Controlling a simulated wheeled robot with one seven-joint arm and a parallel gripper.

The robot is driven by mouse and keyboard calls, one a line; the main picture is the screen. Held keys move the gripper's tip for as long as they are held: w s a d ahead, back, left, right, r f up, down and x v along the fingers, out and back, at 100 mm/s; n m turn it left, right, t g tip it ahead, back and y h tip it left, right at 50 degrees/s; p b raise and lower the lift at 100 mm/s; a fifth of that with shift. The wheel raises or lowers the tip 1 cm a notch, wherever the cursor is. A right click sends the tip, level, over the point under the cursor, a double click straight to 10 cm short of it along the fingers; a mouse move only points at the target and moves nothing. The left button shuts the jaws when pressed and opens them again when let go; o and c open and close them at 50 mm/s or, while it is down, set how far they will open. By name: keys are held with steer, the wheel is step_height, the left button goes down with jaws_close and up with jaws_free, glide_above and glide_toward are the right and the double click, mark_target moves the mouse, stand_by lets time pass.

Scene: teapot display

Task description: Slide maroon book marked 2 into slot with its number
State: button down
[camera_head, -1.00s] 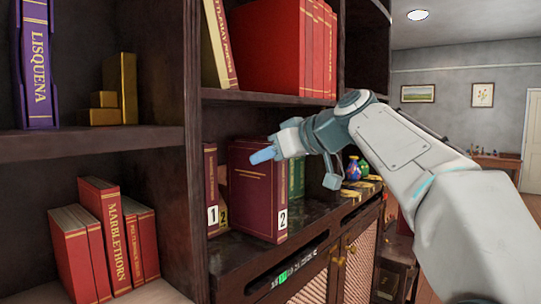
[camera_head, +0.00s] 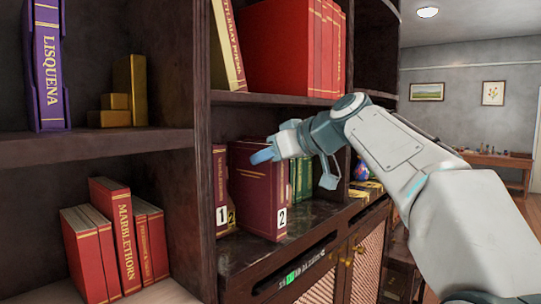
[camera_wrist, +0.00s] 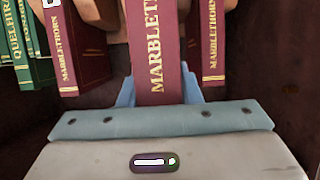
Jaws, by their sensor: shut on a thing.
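The maroon book marked 2 (camera_head: 252,185) stands on the middle shelf, its spine jutting out past the maroon book marked 1 (camera_head: 220,185) at its left. My gripper (camera_head: 276,153) is shut on it near the top of the spine, with one pale blue finger on its left face. The far finger is hidden. A yellow label 2 (camera_head: 231,215) shows in the narrow space between the two books. In the wrist view the held maroon book (camera_wrist: 155,60) sits between the fingers, with maroon books on both sides, apart from it.
Green books (camera_head: 302,178) stand right of the held book. A dark upright panel (camera_head: 197,230) borders the bay at left. The shelf above holds large red books (camera_head: 290,50). Small vases stand farther right.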

steer(key=shift+w+a+r+p, duration=0.1)
steer(key=shift+w+a+p, duration=0.75)
steer(key=shift+w+a, duration=0.4)
steer(key=shift+w+a+p, duration=0.8)
steer(key=shift+w+a, duration=0.1)
steer(key=shift+a, duration=0.65)
steer(key=shift+w+a+r+p, duration=0.1)
steer(key=shift+w+a+p, duration=0.75)
steer(key=shift+w+a, duration=0.4)
stand_by(0.5)
steer(key=c, duration=1)
jaws_free()
steer(key=shift+s+a, duration=0.15)
steer(key=shift+o, duration=0.2)
steer(key=shift+f, duration=0.25)
step_height(320, 180, up, 6)
steer(key=f+b, duration=0.1)
steer(key=b, duration=0.2)
glide_above(283, 174)
steer(key=a, duration=0.1)
steer(key=shift+w+a+r, duration=0.2)
steer(key=shift+w+r, duration=0.05)
steer(key=shift+w, duration=0.15)
